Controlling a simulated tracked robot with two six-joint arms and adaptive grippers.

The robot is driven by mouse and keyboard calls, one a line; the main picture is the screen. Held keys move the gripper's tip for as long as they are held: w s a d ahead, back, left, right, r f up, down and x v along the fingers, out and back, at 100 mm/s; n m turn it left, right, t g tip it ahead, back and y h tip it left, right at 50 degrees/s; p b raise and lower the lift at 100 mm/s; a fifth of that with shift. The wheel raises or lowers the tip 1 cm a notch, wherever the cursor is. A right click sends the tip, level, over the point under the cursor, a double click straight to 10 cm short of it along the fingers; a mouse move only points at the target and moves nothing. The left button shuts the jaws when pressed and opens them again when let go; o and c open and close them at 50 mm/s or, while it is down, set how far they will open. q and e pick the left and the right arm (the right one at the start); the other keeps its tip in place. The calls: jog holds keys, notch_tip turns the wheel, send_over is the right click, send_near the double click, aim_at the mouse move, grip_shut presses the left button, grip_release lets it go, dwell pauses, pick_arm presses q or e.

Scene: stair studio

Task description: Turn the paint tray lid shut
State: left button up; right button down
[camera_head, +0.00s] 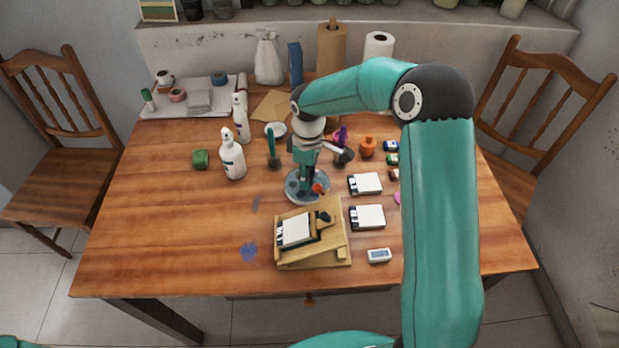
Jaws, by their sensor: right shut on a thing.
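The round paint tray (292,187) sits near the middle of the table, with a pale grey-blue top that looks like its lid. A red-orange spot shows at its right side. My right gripper (305,188) comes down from above onto the middle of the tray and is shut on the lid. Its fingers hide the exact grip point and part of the lid, so I cannot tell how far the lid is turned. My left gripper is not in view.
White-topped boxes (367,217) and an orange pot (367,147) are on the right. The table's left front is mostly clear.

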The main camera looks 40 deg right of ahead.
jog(key=m, duration=0.1)
jog(key=m+b, duration=0.1)
jog(key=m, duration=0.1)
jog(key=shift+s+a+f+m+b, duration=0.1)
jog(key=shift+a+f+m+b, duration=0.1)
jog(key=shift+m+b, duration=0.1)
jog(key=m+b, duration=0.1)
jog(key=m, duration=0.2)
jog(key=shift+m, duration=0.3)
jog(key=m+b, duration=0.2)
jog(key=m, duration=0.2)
jog(key=shift+m, duration=0.3)
jog(key=shift+d+r+m+b, duration=0.1)
jog(key=shift+m+b, duration=0.3)
jog(key=shift+m, duration=1.1)
jog(key=c, duration=0.8)
grip_release()
jog(key=shift+d, duration=0.1)
jog(key=shift+r, duration=0.1)
